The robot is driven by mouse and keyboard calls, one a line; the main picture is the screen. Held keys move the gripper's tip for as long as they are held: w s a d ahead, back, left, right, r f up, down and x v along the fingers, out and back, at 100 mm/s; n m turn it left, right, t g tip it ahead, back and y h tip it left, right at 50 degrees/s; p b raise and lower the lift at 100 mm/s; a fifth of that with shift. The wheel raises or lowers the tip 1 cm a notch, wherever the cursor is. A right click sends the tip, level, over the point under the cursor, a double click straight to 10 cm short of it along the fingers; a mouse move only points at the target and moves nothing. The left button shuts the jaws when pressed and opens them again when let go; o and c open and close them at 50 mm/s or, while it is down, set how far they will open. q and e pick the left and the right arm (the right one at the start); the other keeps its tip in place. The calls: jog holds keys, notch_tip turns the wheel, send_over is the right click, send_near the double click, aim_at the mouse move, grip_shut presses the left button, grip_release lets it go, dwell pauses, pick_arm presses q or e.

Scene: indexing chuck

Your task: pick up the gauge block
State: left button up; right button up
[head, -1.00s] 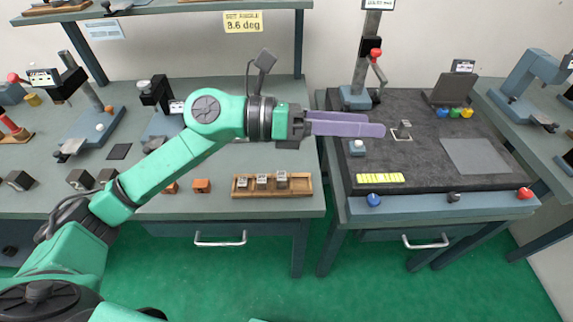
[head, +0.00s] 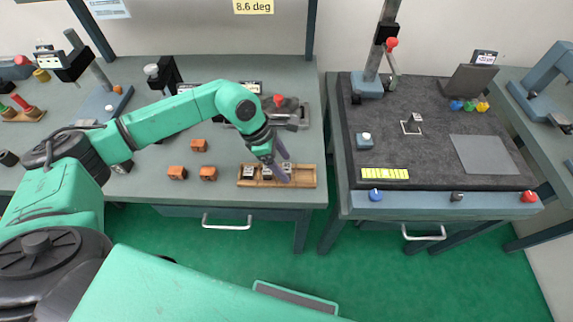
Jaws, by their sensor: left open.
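Three small grey blocks with pale labelled tops stand in a row in a wooden tray (head: 306,177) on the left bench: the left block (head: 249,172), the middle block (head: 266,172) and the right block (head: 287,167). The pictures do not show which one is the gauge block. My left gripper (head: 281,175) points down over the right part of the tray, its purple fingers apart and close to the right block, partly covering it and the middle one. I cannot tell whether it touches a block. My right gripper is out of view.
Orange cubes (head: 208,174) lie left of the tray. A device with a red knob (head: 279,100) stands behind my left gripper. The right bench carries a dark surface plate (head: 430,155) with a stand, a small grey block (head: 415,119) and coloured knobs.

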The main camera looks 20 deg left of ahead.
pick_arm(q)
jog(key=shift+x, duration=1.1)
grip_shut()
jog(key=shift+r, duration=0.2)
